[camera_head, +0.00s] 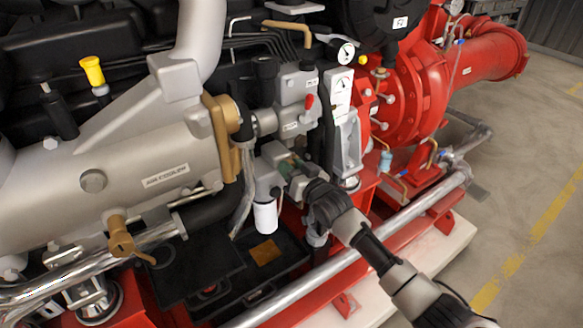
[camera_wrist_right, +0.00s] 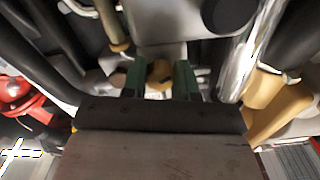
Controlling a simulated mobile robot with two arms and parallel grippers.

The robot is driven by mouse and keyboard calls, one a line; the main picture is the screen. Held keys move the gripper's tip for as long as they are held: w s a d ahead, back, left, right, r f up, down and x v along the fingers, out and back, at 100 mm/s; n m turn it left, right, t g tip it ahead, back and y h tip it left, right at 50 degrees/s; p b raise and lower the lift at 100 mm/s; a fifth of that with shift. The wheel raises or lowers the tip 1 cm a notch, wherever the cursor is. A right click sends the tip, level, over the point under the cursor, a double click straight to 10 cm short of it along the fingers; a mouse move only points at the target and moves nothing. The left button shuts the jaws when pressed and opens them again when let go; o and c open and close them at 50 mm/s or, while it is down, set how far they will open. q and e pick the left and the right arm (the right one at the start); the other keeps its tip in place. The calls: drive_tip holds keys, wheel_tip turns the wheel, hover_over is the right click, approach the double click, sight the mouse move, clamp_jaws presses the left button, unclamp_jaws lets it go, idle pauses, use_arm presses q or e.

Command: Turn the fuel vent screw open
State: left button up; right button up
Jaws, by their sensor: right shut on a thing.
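My right gripper (camera_head: 289,167) reaches in from the lower right, with its green fingers against the grey valve block above the white filter. In the right wrist view, the two green fingers of my right gripper (camera_wrist_right: 160,78) stand on either side of a small brass-coloured round part, seemingly the fuel vent screw (camera_wrist_right: 159,71). The fingers are shut on it. In the head view the screw is hidden by the fingers and block. My left gripper is not in view.
The white filter (camera_head: 265,216) hangs just below and left of my right gripper. A silver hose (camera_head: 244,190) and the grey air cooler (camera_head: 120,160) lie to the left. A gauge panel (camera_head: 340,95) stands above right. A metal rail (camera_head: 330,265) crosses below my right arm.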

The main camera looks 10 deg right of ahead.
drive_tip(key=o, duration=0.9)
drive_tip(key=v, duration=1.1)
drive_tip(key=shift+f+p, duration=0.1)
drive_tip(key=shift+p, duration=0.2)
drive_tip(key=shift+w, duration=0.1)
drive_tip(key=s+d+f+g+h+p, duration=0.1)
drive_tip(key=s+d+f+g+h, duration=0.3)
drive_tip(key=f, duration=0.7)
drive_tip(key=s+f+g+p, duration=0.1)
drive_tip(key=s+f, duration=0.5)
drive_tip(key=f, duration=0.4)
drive_tip(key=s+d+f+g+h+p, duration=0.1)
drive_tip(key=s+d+f+g+p, duration=0.3)
drive_tip(key=f, duration=0.7)
drive_tip(key=s+f+g, duration=0.2)
drive_tip(key=s+f, duration=0.2)
drive_tip(key=s, duration=0.7)
drive_tip(key=s+a+f+g+h, duration=0.1)
drive_tip(key=s+f, duration=0.4)
drive_tip(key=s, duration=0.7)
drive_tip(key=s+a+f+g, duration=0.1)
drive_tip(key=s+f+g, duration=0.2)
drive_tip(key=s, duration=0.9)
drive_tip(key=shift+f+n+g+h, duration=0.3)
drive_tip(key=shift+f+n+h, duration=0.1)
drive_tip(key=shift+f, duration=0.45)
